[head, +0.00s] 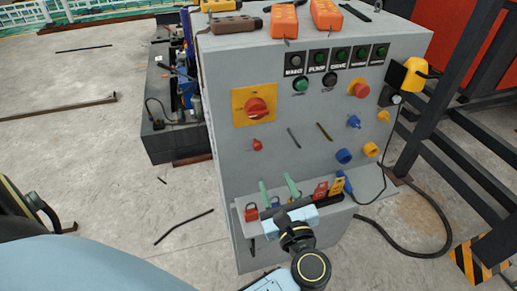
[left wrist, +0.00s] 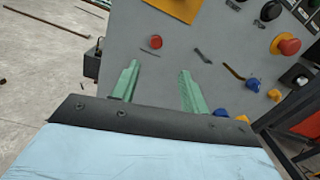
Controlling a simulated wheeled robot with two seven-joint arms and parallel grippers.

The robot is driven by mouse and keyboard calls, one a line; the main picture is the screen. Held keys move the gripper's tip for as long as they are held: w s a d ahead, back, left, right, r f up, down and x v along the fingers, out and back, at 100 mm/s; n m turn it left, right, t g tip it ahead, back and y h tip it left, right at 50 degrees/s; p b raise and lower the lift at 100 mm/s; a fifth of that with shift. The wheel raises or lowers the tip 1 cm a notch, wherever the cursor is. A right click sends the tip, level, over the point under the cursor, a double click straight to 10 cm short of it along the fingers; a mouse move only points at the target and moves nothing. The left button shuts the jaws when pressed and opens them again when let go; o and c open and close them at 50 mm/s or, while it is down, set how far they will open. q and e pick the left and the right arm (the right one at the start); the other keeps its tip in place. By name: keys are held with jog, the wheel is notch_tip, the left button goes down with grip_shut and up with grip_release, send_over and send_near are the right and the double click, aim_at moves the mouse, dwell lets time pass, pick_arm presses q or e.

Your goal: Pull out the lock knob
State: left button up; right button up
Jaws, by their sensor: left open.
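A small red knob (head: 257,145), likely the lock knob, sticks out from the front of the grey control cabinet (head: 225,110), below a red rotary switch on a yellow plate (head: 256,105). It also shows in the left wrist view (left wrist: 155,42), above and between the green fingers. My left gripper (head: 275,179) is below the knob and a little right of it in the head view. Its two green fingers stand wide apart with nothing between them, and the left wrist view (left wrist: 158,68) shows them pointing at the panel. My right gripper is out of view.
A shelf with red padlocks (head: 320,190) and tags sits low on the cabinet, close around my gripper. Blue and yellow plugs (head: 343,156) and a red emergency button (head: 360,90) stick out to the right. A black cable (head: 405,250) lies on the floor.

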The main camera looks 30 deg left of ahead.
aim_at(258, 148)
pick_arm(q)
jog(key=shift+n+g, duration=0.4)
jog(key=shift+n, duration=0.2)
jog(key=p+x, duration=0.1)
jog(key=x, duration=0.5)
jog(key=p+x, duration=0.1)
jog(key=x, duration=0.6)
jog(key=shift+a+r, duration=0.2)
jog(key=shift+a, duration=0.05)
jog(key=shift+c, duration=0.4)
grip_shut()
